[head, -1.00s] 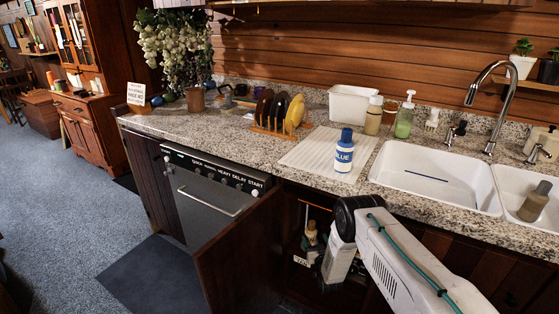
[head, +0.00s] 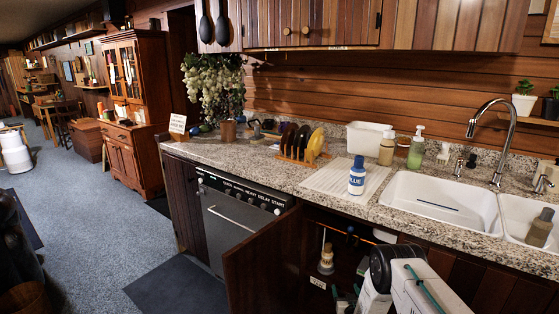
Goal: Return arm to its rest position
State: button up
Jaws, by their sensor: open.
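My white arm (head: 422,287) with its black joint shows at the bottom right of the head view, in front of the open cabinet under the sink. A white link (head: 370,302) hangs down from the joint and runs out of the bottom edge. My gripper is not visible; it is below the picture or hidden.
The open cabinet door (head: 262,266) juts out left of my arm. A bottle (head: 326,259) stands inside the cabinet. The granite counter (head: 228,160), dishwasher (head: 232,222) and double sink (head: 440,194) line the wall. Blue carpet (head: 90,235) is clear at the left.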

jog(key=s+a+f+g, duration=0.3)
jog(key=s+f+g, duration=0.25)
jog(key=f, duration=0.25)
jog(key=s+d+r+g, duration=0.1)
jog(key=s+r+g, duration=0.4)
jog(key=r, duration=0.8)
jog(key=s+r+g, duration=0.3)
jog(key=s+r, duration=0.4)
jog(key=r, duration=0.6)
jog(key=s+d+r+g, duration=0.1)
jog(key=s+r+g, duration=0.45)
jog(key=r, duration=0.75)
jog(key=s+r+t, duration=0.1)
jog(key=s+r, duration=1.2)
jog(key=s, duration=0.3)
jog(key=s+r+t, duration=0.2)
jog(key=s+r, duration=1.2)
jog(key=s, duration=0.2)
jog(key=shift+r, duration=0.2)
